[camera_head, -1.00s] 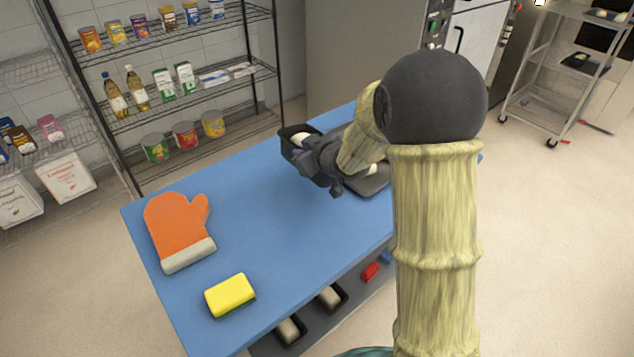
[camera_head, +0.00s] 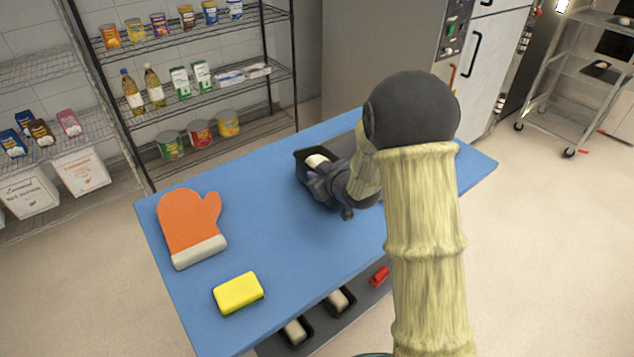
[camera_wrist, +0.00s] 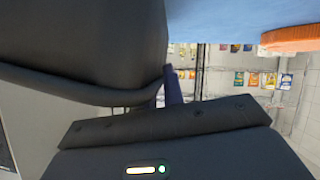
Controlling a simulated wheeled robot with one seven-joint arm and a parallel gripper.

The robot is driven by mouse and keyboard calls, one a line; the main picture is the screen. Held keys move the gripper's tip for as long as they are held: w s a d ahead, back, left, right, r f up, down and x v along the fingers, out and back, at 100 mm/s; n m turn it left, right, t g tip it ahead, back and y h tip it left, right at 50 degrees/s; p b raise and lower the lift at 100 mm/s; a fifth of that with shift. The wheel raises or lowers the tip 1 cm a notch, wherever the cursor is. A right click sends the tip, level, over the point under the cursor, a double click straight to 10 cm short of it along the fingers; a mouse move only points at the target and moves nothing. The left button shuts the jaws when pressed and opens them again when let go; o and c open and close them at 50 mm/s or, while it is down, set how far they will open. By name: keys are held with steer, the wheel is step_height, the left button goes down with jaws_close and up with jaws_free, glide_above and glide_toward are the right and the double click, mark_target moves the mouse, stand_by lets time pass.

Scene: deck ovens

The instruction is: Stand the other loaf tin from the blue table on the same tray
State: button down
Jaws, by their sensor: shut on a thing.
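A black loaf tin (camera_head: 300,160) with a pale loaf in it shows at the end of my arm, over the far part of the blue table (camera_head: 240,230). My gripper (camera_head: 328,185) is shut on this tin. In the wrist view the dark tin wall (camera_wrist: 80,45) fills the upper left, close to the gripper (camera_wrist: 172,88). Whether the tin touches the tabletop cannot be told. Two more black tins with pale loaves, one nearer (camera_head: 297,332) and one farther (camera_head: 340,301), stand on a dark surface below the table's front edge. My arm hides part of the tabletop.
An orange oven mitt (camera_head: 190,225) and a yellow sponge (camera_head: 238,292) lie on the table's left part. A red object (camera_head: 379,276) lies below the front edge. Wire shelving (camera_head: 200,105) stands behind, and a wheeled rack (camera_head: 575,125) at far right. The table's middle is clear.

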step_height(320, 180, down, 3)
steer(key=shift+r, duration=0.1)
steer(key=c, duration=1.5)
jaws_free()
steer(key=shift+s, duration=0.1)
steer(key=v, duration=1.2)
steer(key=shift+b, duration=0.3)
